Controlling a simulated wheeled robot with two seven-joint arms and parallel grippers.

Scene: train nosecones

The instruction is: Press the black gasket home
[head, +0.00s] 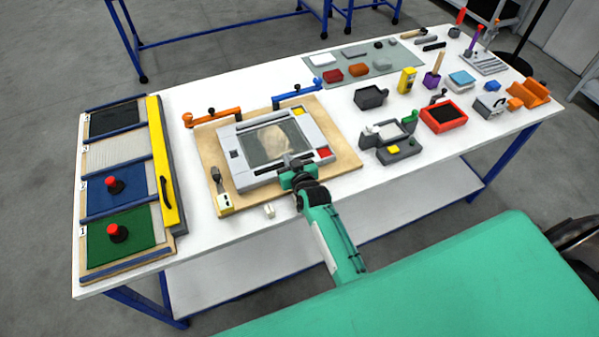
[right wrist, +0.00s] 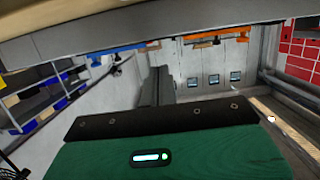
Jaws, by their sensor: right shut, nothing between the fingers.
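A light grey frame (head: 241,174) with a window (head: 267,143) lies on a wooden board (head: 208,152). A thin dark line borders the window; I cannot tell whether it is the black gasket or how it sits. My right gripper (head: 289,161) is shut and empty at the frame's front edge, by the window's near side. It hides part of that edge. In the right wrist view the shut fingers (right wrist: 157,88) point toward a grey edge (right wrist: 130,35) across the top. My left gripper is not in view.
An orange clamp (head: 212,117) and a blue clamp (head: 297,95) stand behind the frame. Panels with a yellow bar (head: 166,165) lie at the left. Grey fixtures (head: 391,141) and a red tray (head: 457,119) stand at the right. The white table's front strip is mostly clear.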

